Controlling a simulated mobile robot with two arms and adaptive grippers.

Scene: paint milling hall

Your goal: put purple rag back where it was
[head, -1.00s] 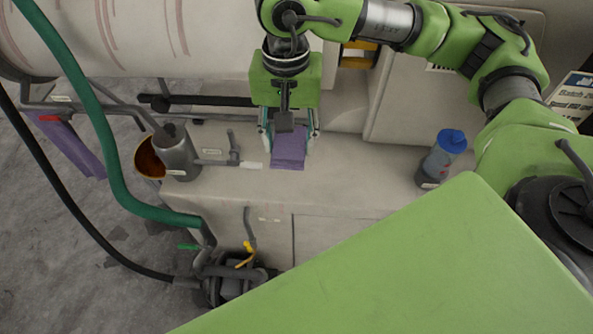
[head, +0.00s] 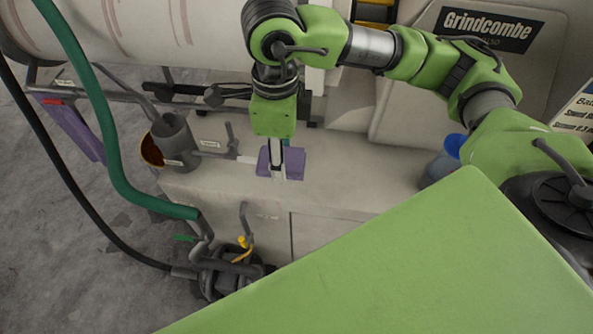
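The purple rag (head: 295,163) is at my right gripper (head: 277,172) in the head view, over the pale ledge (head: 340,185). Whether the rag touches the ledge is hard to tell. Another purple cloth (head: 80,132) hangs at the left, below a rail. My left gripper is not in view.
A grey cylindrical vessel (head: 174,138) with a valve pipe stands left of the gripper. A blue-capped bottle (head: 446,160) stands to the right, partly hidden by my arm. A green hose (head: 108,150) and pump (head: 228,272) are at the left and front.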

